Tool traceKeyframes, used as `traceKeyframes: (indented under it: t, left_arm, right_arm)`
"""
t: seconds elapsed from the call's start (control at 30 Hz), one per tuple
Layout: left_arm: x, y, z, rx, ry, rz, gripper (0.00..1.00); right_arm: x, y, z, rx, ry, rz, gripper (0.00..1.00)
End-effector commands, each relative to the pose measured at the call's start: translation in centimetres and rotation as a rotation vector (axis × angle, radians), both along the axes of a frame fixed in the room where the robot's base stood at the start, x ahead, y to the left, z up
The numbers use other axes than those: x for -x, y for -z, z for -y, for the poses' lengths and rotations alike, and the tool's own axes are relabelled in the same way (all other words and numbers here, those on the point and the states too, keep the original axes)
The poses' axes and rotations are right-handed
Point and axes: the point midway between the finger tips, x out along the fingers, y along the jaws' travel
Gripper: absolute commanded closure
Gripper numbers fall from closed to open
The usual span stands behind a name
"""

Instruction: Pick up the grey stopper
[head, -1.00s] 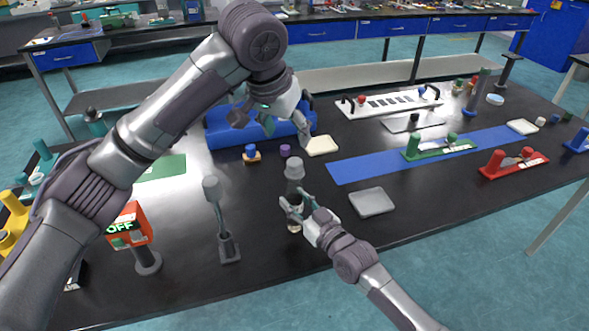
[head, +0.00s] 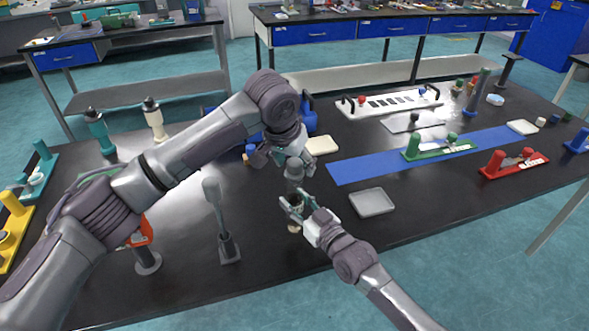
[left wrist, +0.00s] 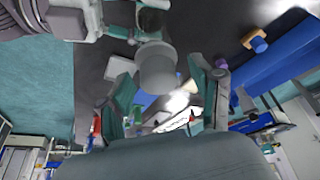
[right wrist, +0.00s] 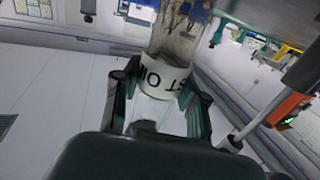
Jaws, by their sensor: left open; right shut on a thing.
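The grey stopper (head: 295,172) sits on top of the bottle (head: 294,228), which stands upright in the head view. In the left wrist view the stopper (left wrist: 157,72) shows as a grey cylinder between the open fingers. My left gripper (head: 287,164) is open and empty at the stopper, with a finger on either side; contact cannot be told. My right gripper (head: 297,205) is shut on the bottle below the stopper. In the right wrist view the bottle (right wrist: 178,40) is clear, with dark contents and a white label. The stopper is partly hidden by my left gripper in the head view.
A grey post on a stand (head: 228,247) and an orange device (head: 142,234) are to the left. A blue rack (head: 309,122) lies behind my left gripper. A grey tray (head: 372,202) and blue mat (head: 350,172) lie to the right.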

Motion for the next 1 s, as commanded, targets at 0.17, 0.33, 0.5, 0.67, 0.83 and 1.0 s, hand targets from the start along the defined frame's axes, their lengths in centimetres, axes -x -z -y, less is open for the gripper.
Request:
traceKeyframes:
  t: [0.17, 0.33, 0.5, 0.67, 0.83, 1.0]
  left_arm:
    - [0.0, 0.0, 0.0, 0.000, 0.000, 0.000, 0.38]
    - [0.0, 0.0, 0.0, 0.000, 0.001, 0.000, 0.66]
    - [0.0, -0.1, 0.0, 0.000, 0.000, 0.000, 0.88]
    - [0.0, -0.1, 0.0, 0.000, 0.000, 0.001, 0.88]
    - [0.0, -1.1, 0.0, 0.001, 0.000, 0.003, 0.88]
    - [-0.1, -4.3, 0.1, 0.002, 0.001, 0.005, 0.88]
  right_arm:
    - [0.0, 0.0, 0.0, 0.001, 0.000, -0.001, 0.97]
    - [0.0, 0.0, 0.0, 0.001, 0.000, -0.001, 0.97]
    - [0.0, 0.0, 0.0, 0.001, 0.000, -0.001, 0.97]
    - [0.0, 0.0, 0.0, 0.001, 0.000, -0.001, 0.97]
    - [0.0, 0.0, 0.0, 0.001, 0.000, -0.001, 0.97]
    - [0.0, 0.0, 0.0, 0.001, 0.000, -0.001, 0.97]
